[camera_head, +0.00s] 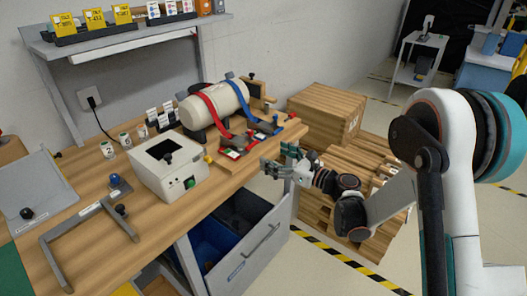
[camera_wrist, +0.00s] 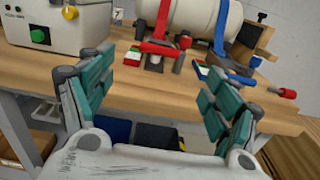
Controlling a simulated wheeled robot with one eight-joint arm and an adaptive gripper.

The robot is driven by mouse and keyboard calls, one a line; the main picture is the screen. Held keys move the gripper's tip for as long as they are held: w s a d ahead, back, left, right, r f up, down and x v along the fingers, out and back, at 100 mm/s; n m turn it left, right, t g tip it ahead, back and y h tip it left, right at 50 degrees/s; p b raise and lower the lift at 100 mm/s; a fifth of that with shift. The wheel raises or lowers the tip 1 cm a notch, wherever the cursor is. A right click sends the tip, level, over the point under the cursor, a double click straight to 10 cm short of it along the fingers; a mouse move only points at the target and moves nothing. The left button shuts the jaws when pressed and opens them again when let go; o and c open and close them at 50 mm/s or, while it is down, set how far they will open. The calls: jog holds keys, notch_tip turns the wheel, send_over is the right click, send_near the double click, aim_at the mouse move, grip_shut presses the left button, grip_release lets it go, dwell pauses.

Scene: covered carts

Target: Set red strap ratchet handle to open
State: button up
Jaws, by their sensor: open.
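The red strap (camera_head: 212,108) runs over a cream cylinder (camera_head: 226,98) lying on the bench; the strap also shows in the wrist view (camera_wrist: 164,18). Its red ratchet handle (camera_wrist: 158,49) lies low and nearly flat across the ratchet at the strap's lower end. The ratchet is small in the head view (camera_head: 233,152). The blue strap (camera_wrist: 220,28) with its blue ratchet handle (camera_wrist: 230,66) is just to the right. My gripper (camera_head: 274,162) is open and empty, in front of the bench edge. In the wrist view its fingers (camera_wrist: 158,72) stand either side of the red ratchet, apart from it.
A pale box with a green button (camera_head: 168,166) stands left of the ratchets. An open drawer (camera_head: 252,241) juts out under the bench (camera_head: 220,185), below my gripper. Wooden crates and pallets (camera_head: 325,104) stand beyond the bench's right end. A red-handled tool (camera_wrist: 284,93) lies right of the blue ratchet.

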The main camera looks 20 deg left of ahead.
jog(key=shift+v, duration=1.05)
jog(key=shift+c, duration=0.3)
